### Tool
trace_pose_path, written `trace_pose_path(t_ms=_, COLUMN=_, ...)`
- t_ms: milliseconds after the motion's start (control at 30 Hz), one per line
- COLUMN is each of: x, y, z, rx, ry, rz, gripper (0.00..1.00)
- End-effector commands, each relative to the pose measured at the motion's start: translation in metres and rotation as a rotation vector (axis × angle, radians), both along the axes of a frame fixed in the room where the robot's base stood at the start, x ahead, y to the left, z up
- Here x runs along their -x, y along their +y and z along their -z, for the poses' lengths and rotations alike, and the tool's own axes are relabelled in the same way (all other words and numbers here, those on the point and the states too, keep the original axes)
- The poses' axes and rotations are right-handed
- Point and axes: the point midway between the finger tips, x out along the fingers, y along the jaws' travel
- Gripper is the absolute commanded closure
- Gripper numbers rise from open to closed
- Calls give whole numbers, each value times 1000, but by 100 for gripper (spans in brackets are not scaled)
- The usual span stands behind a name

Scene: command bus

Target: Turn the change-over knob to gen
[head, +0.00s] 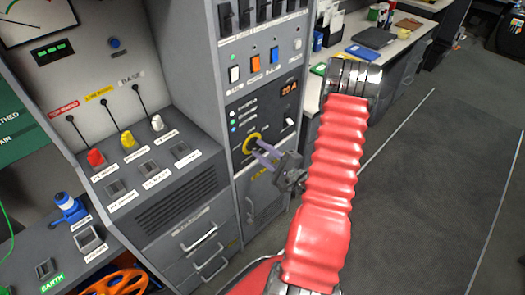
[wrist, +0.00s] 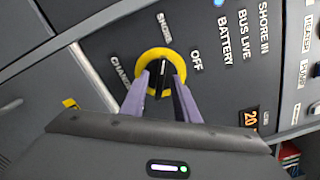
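The change-over knob (wrist: 162,75) is a black handle inside a yellow ring, on the dark panel in the wrist view. Its handle points up the picture, between the "SHORE" and "OFF" labels. The knob's yellow ring also shows in the head view (head: 252,141). My gripper (wrist: 162,72) is open, with its two purple fingers on either side of the handle and a small gap showing. Contact with the handle is not visible. In the head view my gripper (head: 257,150) reaches the knob from the lower right. A "gen" label cannot be read; the fingers and gripper body cover part of the panel.
Coloured rocker switches (head: 255,63) sit above the knob panel. A sloped console (head: 150,150) with red, yellow and white plugs stands to the left. A desk (head: 400,45) with a laptop and folders is at the back right. Dark floor (head: 430,180) is clear on the right.

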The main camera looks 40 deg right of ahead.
Motion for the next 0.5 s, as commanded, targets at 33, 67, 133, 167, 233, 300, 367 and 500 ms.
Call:
trace_pose_path(t_ms=33, x=0, y=0, z=0, rx=0, ry=0, rz=0, gripper=72)
trace_pose_path(t_ms=67, x=0, y=0, z=0, rx=0, ry=0, rz=0, gripper=72)
trace_pose_path(t_ms=133, x=0, y=0, z=0, rx=0, ry=0, rz=0, gripper=72)
trace_pose_path(t_ms=167, x=0, y=0, z=0, rx=0, ry=0, rz=0, gripper=72)
trace_pose_path(t_ms=233, x=0, y=0, z=0, rx=0, ry=0, rz=0, gripper=75)
trace_pose_path(t_ms=300, x=0, y=0, z=0, rx=0, ry=0, rz=0, gripper=80)
trace_pose_path(t_ms=367, x=0, y=0, z=0, rx=0, ry=0, rz=0, gripper=85)
trace_pose_path(t_ms=500, x=0, y=0, z=0, rx=0, ry=1, rz=0, gripper=94)
